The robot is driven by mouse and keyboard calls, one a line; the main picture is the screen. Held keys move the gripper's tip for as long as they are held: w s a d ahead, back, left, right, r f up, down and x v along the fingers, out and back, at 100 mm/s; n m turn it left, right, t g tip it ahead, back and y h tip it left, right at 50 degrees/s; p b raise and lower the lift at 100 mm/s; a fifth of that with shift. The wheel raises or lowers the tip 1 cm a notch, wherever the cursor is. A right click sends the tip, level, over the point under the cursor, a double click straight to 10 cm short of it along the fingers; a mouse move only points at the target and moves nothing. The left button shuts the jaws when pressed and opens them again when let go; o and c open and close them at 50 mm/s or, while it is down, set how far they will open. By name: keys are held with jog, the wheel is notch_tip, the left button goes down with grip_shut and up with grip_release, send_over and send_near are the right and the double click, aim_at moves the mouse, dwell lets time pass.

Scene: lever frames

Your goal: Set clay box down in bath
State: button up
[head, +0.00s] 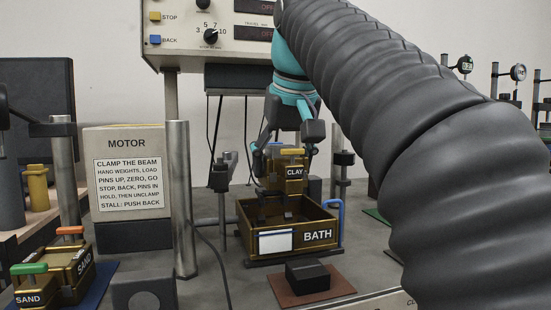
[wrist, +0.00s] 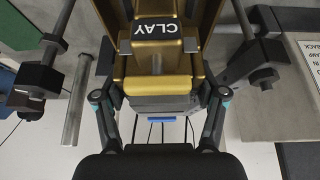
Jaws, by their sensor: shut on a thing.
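The brass clay box (head: 294,186), labelled CLAY with a yellow handle, is upright over the open top of the brass bath (head: 268,243). Its base is at or just inside the far part of the bath. I cannot tell whether it touches the bath floor. My gripper (head: 287,152) is above and around the upper part of the clay box, shut on it. In the wrist view the clay box (wrist: 155,62) shows between the two fingers, with its yellow handle nearest the camera.
The bath has a blue handle at its right. A dark block on a brown mat (head: 328,287) sits in front of it. The motor housing (head: 125,140) and a metal post (head: 182,200) stand left. Two sand boxes (head: 75,262) are at lower left. A control panel (head: 210,38) hangs behind.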

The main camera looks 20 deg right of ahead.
aim_at(291, 158)
jog(key=shift+f+b, duration=2.9)
jog(key=shift+f, duration=0.85)
jog(key=o, duration=1.5)
jog(key=shift+f, duration=0.1)
jog(key=shift+f, duration=0.1)
jog(key=shift+v, duration=3.8)
